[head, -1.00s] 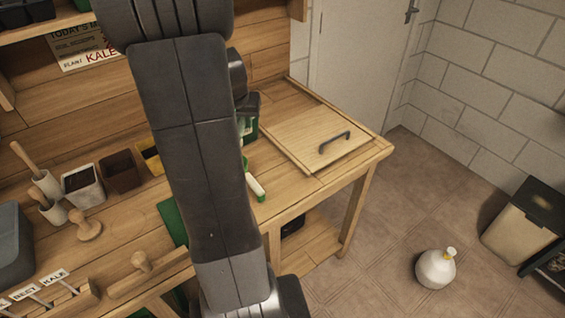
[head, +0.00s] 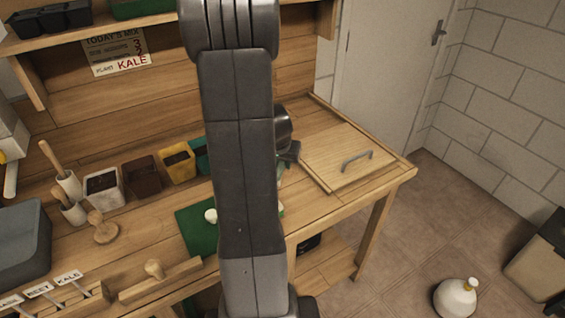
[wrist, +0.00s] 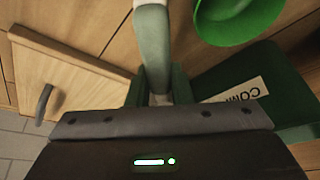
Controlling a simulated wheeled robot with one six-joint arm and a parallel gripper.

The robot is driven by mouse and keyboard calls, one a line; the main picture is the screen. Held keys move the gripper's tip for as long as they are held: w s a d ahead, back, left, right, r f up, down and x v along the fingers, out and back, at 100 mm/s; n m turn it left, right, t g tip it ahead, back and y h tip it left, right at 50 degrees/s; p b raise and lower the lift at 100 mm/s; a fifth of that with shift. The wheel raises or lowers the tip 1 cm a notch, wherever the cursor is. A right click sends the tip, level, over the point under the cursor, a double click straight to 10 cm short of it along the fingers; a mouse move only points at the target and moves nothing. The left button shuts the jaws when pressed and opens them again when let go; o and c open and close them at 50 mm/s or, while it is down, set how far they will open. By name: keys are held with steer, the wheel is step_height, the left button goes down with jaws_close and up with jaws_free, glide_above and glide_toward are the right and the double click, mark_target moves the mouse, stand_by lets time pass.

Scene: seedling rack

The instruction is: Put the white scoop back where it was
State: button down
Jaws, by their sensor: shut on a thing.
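The white scoop (wrist: 152,40) is in my gripper; its pale handle runs up to the top edge of the wrist view, and I cannot make out its bowl. My gripper (wrist: 158,92) is shut on it, one finger on each side. In the head view my gripper (head: 290,155) is over the bench, left of the wooden lid, partly hidden by my arm. A dark green box (wrist: 285,75) with a partly readable label is beside the gripper in the wrist view. A bright green round thing (wrist: 240,22) is close to the scoop.
The wooden lid (head: 335,160) with a grey handle covers the bench's right end. Pots, including a yellow one (head: 177,165), stand along the back. A green mat (head: 193,222) lies at the middle. A white jug (head: 455,299) stands on the floor.

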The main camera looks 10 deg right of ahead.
steer(key=shift+f+b, duration=0.35)
steer(key=shift+b, duration=0.15)
steer(key=shift+f+b, duration=0.25)
steer(key=shift+b, duration=0.15)
steer(key=c, duration=1.3)
jaws_free()
steer(key=shift+r, duration=0.15)
steer(key=shift+r+p, duration=0.55)
steer(key=shift+p, duration=0.35)
steer(key=v, duration=1.2)
